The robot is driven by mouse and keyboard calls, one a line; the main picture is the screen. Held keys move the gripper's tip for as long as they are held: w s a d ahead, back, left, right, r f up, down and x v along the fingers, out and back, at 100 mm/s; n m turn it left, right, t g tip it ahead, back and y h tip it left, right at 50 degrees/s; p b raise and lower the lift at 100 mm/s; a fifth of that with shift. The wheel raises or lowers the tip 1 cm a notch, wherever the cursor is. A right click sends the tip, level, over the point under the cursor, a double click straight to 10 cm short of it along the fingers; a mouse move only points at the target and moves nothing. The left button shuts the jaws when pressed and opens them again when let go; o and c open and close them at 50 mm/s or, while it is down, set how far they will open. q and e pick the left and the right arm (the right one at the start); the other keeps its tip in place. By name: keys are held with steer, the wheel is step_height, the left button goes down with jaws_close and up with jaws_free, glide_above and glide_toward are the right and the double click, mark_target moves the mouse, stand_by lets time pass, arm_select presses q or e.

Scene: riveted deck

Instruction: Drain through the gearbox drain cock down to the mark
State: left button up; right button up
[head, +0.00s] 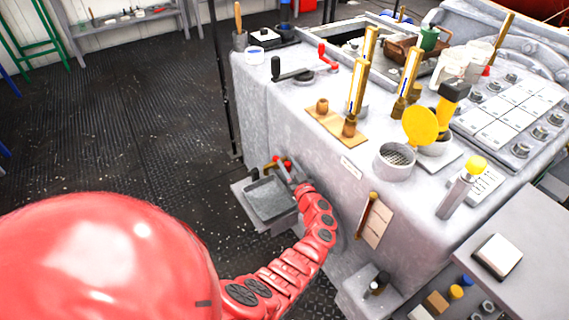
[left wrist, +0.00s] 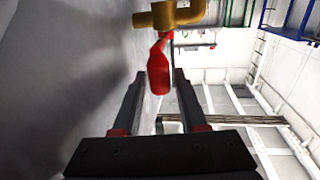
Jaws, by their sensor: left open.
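The brass drain cock (left wrist: 175,15) with its red lever (left wrist: 158,72) shows close up in the left wrist view. The lever hangs between the tips of my left gripper (left wrist: 160,78), whose dark fingers are open and apart; I cannot tell whether either touches it. In the head view, my left gripper (head: 284,168) is at the cock on the side of the grey gearbox (head: 300,120), and partly hides it. A grey tray (head: 246,190) sits below. A narrow tube gauge (head: 367,214) with a tan card is on the front face; its level and mark are too small to read.
A grey side table (head: 520,240) is at right. The dark floor (head: 130,110) at left is clear. My right gripper is not seen.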

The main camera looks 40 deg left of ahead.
arm_select(q)
steer(key=shift+b+x, duration=0.55)
steer(key=shift+x, duration=1)
steer(key=shift+s, duration=0.1)
steer(key=shift+c, duration=0.4)
jaws_close()
